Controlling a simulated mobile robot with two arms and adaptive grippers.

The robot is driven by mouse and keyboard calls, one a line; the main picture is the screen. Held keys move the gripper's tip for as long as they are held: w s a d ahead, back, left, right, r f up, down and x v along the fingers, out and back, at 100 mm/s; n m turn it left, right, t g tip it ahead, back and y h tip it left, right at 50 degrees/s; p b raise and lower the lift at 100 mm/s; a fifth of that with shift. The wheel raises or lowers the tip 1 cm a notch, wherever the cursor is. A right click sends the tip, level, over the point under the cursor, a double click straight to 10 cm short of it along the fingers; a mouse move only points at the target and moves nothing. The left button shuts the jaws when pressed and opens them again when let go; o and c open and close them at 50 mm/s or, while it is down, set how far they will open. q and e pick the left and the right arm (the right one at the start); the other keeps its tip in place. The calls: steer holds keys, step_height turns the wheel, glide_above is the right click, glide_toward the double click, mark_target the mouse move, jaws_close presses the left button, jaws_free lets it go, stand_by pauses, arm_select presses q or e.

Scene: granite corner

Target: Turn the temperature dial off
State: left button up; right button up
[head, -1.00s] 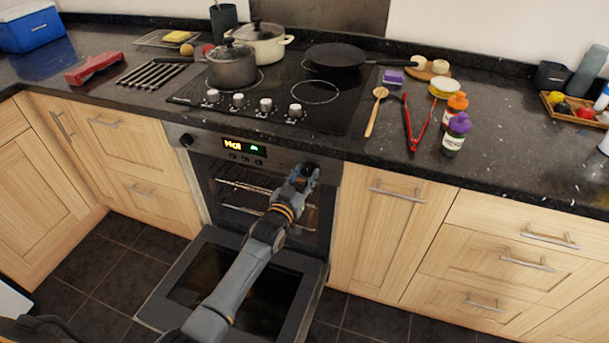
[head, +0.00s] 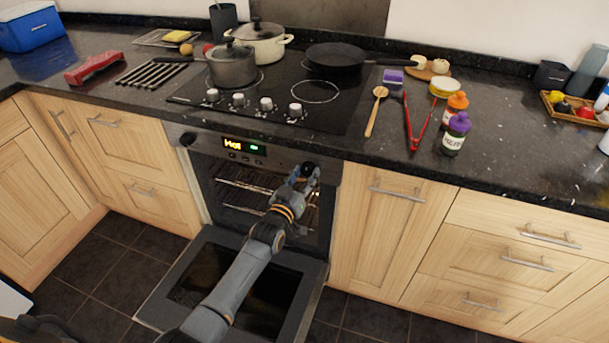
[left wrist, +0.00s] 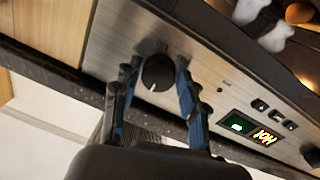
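The temperature dial (left wrist: 157,73) is a round black knob on the oven's control panel (left wrist: 125,35). Its white mark points roughly towards the countertop edge. My left gripper (left wrist: 158,68) has one finger on each side of the dial, with its tips close to the knob's rim. The fingers look spread; I see no clear grip, though the right-hand finger is very close to the knob. In the head view my left gripper (head: 305,174) is at the right end of the panel and hides the dial. The lit display (head: 244,147) shows orange and green signs. My right gripper is out of view.
The oven door (head: 160,306) hangs open below my left arm. A second black knob (head: 187,139) is at the panel's left end. Pots and a pan (head: 336,57) stand on the hob above. Red tongs (head: 414,133) lie on the counter.

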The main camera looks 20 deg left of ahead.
arm_select(q)
steer(key=shift+o, duration=1)
steer(key=shift+s, duration=0.15)
steer(key=s+a, duration=0.1)
steer(key=s, duration=1)
steer(key=shift+s, duration=0.35)
steer(key=shift+a, duration=0.1)
